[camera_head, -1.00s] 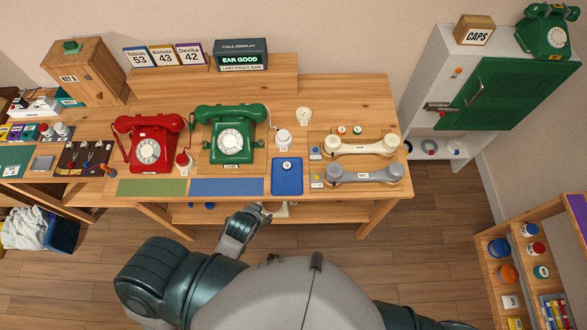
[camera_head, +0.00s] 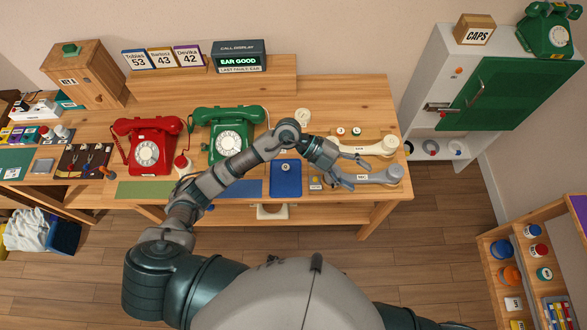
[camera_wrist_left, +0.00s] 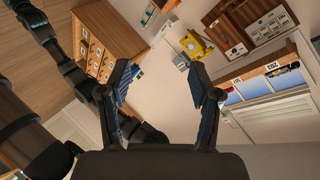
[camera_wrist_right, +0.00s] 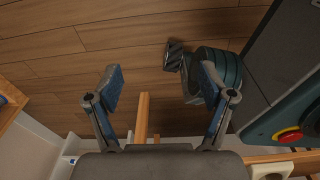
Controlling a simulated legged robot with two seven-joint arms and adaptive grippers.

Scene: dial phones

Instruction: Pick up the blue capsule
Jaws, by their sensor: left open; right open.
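My left gripper (camera_head: 358,172) hangs over the right side of the workbench, open, near the cream handset (camera_head: 378,147) and the grey handset (camera_head: 375,177). Its open, empty fingers also show in the left wrist view (camera_wrist_left: 158,70), which faces the room. I cannot pick out the blue capsule for certain. The spot left of the cream handset, where a small blue piece showed earlier, is covered by my left gripper. A small yellow-topped piece (camera_head: 316,181) lies left of the grey handset. My right gripper (camera_wrist_right: 160,71) is open and empty, with floor beyond it.
A blue tray (camera_head: 286,185) lies left of the handsets. A green phone (camera_head: 226,133) and a red phone (camera_head: 147,145) stand further left. A white cabinet with a green door (camera_head: 507,92) stands at the right. A shelf with several round jars (camera_head: 500,249) is at lower right.

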